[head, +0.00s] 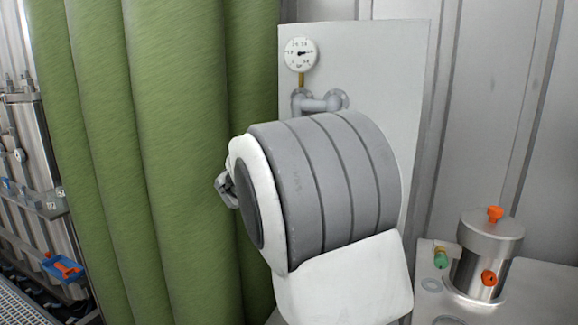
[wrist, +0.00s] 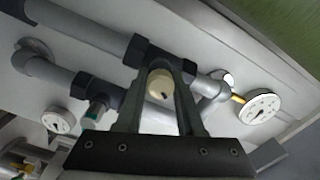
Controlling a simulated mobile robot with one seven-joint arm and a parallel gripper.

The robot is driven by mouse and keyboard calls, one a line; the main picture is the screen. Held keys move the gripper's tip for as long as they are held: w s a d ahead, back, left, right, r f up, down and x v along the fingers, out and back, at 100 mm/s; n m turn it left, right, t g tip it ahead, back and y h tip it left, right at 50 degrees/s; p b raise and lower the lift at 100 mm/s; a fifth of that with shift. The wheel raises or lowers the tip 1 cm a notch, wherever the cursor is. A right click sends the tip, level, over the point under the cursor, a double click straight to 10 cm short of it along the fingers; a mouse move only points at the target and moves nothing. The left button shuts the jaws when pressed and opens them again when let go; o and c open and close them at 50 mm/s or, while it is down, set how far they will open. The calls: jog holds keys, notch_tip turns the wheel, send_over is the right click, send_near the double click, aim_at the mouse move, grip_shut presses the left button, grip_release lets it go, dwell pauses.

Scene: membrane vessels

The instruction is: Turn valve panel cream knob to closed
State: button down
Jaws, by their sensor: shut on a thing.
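The cream knob (wrist: 160,86) shows in the wrist view, between the two fingers of my gripper (wrist: 160,80). The fingers are closed in on it from both sides, and a small dark mark shows on its face. The valve panel (head: 352,65) is a pale board with grey pipes; in the head view my arm covers most of it, including the knob and my gripper. A green knob (wrist: 98,107) sits on a pipe to the left of the cream knob in the wrist view.
A round gauge (head: 300,54) is at the panel's top left, and also at right in the wrist view (wrist: 260,108). Another gauge (wrist: 58,120) is at lower left there. Green curtains (head: 165,150) hang left of my arm. A steel vessel (head: 485,255) with orange knobs stands at right.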

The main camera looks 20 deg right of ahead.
jog(key=m+b, duration=0.3)
jog(key=m, duration=0.1)
jog(key=m+b, duration=0.2)
jog(key=shift+f+b, duration=0.35)
jog(key=shift+r+m+b, duration=0.15)
jog(key=shift+m+b, duration=1.55)
jog(key=shift+m, duration=0.8)
jog(key=shift+r, duration=0.1)
jog(key=c, duration=0.5)
grip_release()
jog(key=p+v, duration=0.2)
jog(key=v, duration=1.5)
jog(key=shift+s+a+r, duration=0.1)
jog(key=shift+s+a, duration=0.05)
jog(key=shift+a, duration=0.05)
